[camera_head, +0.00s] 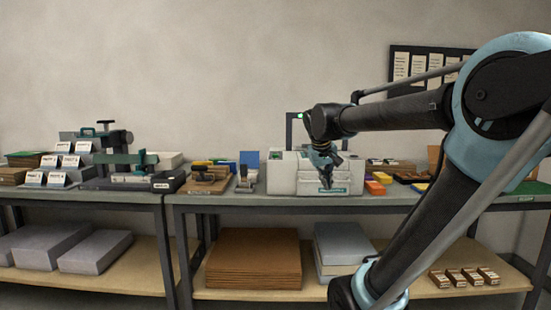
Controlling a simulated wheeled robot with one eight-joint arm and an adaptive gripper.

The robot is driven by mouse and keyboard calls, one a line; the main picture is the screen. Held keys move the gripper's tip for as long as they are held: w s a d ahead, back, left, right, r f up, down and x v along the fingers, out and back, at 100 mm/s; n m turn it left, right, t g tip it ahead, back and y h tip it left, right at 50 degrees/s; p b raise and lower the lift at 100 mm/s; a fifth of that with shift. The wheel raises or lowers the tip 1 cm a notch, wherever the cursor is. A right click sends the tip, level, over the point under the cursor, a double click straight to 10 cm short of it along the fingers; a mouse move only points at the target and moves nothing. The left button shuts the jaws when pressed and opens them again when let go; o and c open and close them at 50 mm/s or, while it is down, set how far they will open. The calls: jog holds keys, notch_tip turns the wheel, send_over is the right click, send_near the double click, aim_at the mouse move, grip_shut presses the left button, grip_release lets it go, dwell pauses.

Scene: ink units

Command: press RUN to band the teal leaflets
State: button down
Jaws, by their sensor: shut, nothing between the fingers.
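A white machine (284,175) stands on the right-hand bench, with a dark arch rising behind it and a small teal label (333,190) low on its front. A small green light (300,116) shows by the arch. My gripper (326,186) points down in front of the machine's right half. It is shut and empty, and it hides part of the machine's front. I cannot tell whether it touches the machine. I cannot make out the RUN button or the teal leaflets at this size.
Wooden blocks and hand tools (208,178) crowd the bench left of the machine. Coloured blocks (375,187) lie to its right. A dark press (118,165) stands on the left bench. Brown boards (254,260) and small boxes (465,277) lie on the lower shelf.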

jog(key=w+a+r+n+t, duration=0.1)
jog(key=w+a+r+t, duration=0.1)
jog(key=w+a+r, duration=0.7)
jog(key=w+a+r+n+t, duration=0.2)
jog(key=w+a+r, duration=0.6)
jog(key=w, duration=0.7)
jog(key=shift+w+a+r+h, duration=0.15)
jog(key=shift+a+r+h, duration=0.2)
jog(key=shift+a, duration=0.75)
jog(key=shift+f, duration=4.4)
jog(key=shift+f, duration=0.85)
jog(key=shift+r, duration=0.95)
jog(key=shift+r, duration=2.5)
